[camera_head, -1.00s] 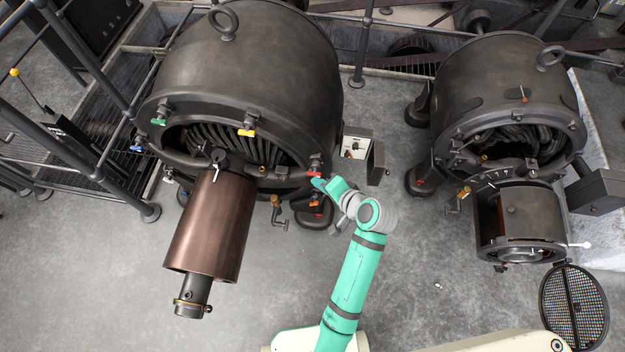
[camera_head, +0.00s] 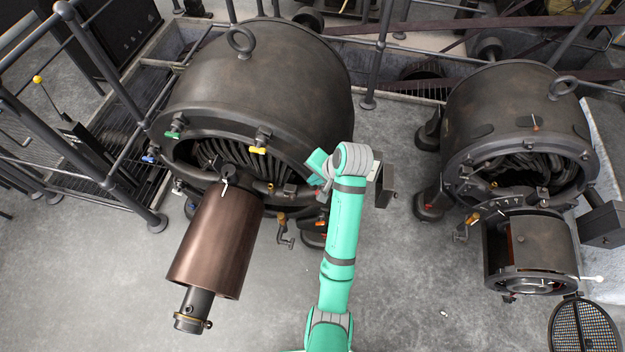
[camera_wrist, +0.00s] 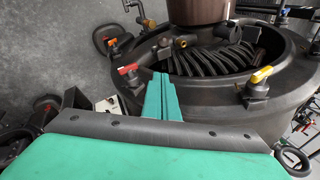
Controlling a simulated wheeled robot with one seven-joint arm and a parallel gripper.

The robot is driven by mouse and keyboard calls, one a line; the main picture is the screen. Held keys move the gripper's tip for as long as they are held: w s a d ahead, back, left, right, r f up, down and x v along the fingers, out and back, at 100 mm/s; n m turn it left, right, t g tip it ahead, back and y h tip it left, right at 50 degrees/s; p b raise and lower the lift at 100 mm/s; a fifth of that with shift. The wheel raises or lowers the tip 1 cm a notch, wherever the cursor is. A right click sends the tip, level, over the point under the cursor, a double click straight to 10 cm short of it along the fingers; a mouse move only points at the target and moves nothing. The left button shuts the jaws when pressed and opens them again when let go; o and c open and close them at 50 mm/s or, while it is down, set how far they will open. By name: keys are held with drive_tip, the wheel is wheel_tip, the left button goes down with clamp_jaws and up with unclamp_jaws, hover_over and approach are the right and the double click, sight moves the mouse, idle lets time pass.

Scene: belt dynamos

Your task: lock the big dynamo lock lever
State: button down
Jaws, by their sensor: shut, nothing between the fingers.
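The big dynamo (camera_head: 285,75) is the large dark drum at the left, also filling much of the wrist view (camera_wrist: 290,95). Coloured-handle levers sit around its front rim: green (camera_head: 173,135), yellow (camera_head: 258,150) and blue (camera_head: 149,159). A red-handled lever (camera_wrist: 128,69) shows in the wrist view, just left of my fingertips. A yellow-handled one (camera_wrist: 262,75) is further right. I cannot tell which is the lock lever. My gripper (camera_wrist: 160,76) is shut and empty at the rim, close to the red lever; contact is unclear. In the head view my gripper (camera_head: 317,163) largely hides that lever.
A copper-brown cylinder (camera_head: 218,240) projects from the big dynamo's front. A smaller dynamo (camera_head: 510,110) stands at the right, with a round mesh cover (camera_head: 585,328) below it. Railings (camera_head: 115,70) stand at the left. Grey floor between the dynamos is mostly clear.

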drive_tip(key=w+a+f, duration=0.1)
drive_tip(key=a+f, duration=0.3)
drive_tip(key=f, duration=0.5)
drive_tip(key=shift+w+a, duration=0.15)
drive_tip(key=shift+a, duration=0.25)
drive_tip(key=shift+f, duration=0.1)
